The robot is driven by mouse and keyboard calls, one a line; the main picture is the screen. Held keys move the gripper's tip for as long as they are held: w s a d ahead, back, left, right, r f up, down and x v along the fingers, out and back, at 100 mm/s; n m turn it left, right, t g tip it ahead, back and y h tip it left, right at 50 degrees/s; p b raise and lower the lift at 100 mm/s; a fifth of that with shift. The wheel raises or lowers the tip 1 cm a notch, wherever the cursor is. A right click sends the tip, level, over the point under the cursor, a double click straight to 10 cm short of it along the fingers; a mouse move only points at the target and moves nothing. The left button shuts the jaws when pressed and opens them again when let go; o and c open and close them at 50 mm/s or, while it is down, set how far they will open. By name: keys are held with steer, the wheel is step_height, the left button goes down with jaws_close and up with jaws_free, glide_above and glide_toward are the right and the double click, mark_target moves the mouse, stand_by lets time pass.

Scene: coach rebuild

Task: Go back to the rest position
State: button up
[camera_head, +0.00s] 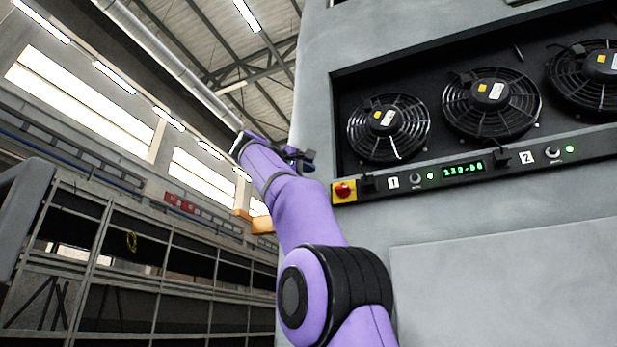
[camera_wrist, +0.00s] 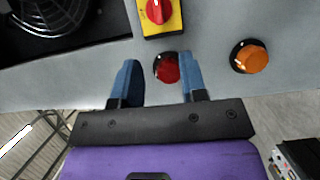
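My gripper (camera_wrist: 158,84) shows in the wrist view with its two blue fingers spread apart and nothing between them that it visibly grips. A red round button or lamp (camera_wrist: 167,69) on the grey panel appears between the fingertips; I cannot tell whether the fingers touch the panel. In the head view my purple arm reaches up and left along the grey cabinet's edge. The gripper's end there is mostly hidden, with only a small dark blue part (camera_head: 307,160) showing beside the cabinet.
A red rotary switch on a yellow plate (camera_head: 345,190) sits at the panel's left end. It also shows in the wrist view (camera_wrist: 158,14), near an orange lamp (camera_wrist: 249,57). Several fans (camera_head: 389,128) sit above the switch strip. Shelving (camera_head: 130,260) stands at left.

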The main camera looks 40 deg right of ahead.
stand_by(0.3)
step_height(320, 180, down, 22)
steer(key=a+n+t+y, duration=0.1)
steer(key=n+t+y, duration=0.4)
steer(key=y, duration=0.4)
steer(key=s+a+f+m+y, duration=0.1)
steer(key=s+a+f+y, duration=0.2)
steer(key=f, duration=0.9)
steer(key=s+a+f+m+y, duration=0.2)
steer(key=s+a+f+y, duration=0.1)
steer(key=s+a+f, duration=0.6)
steer(key=s+a+f+m+y, duration=0.1)
steer(key=s+a+f+y, duration=0.2)
steer(key=f, duration=1.4)
steer(key=s+a, duration=0.3)
steer(key=s, duration=0.2)
steer(key=shift+a+f+m, duration=0.2)
steer(key=shift+a+m, duration=0.05)
steer(key=shift+m, duration=0.15)
steer(key=shift+s, duration=0.1)
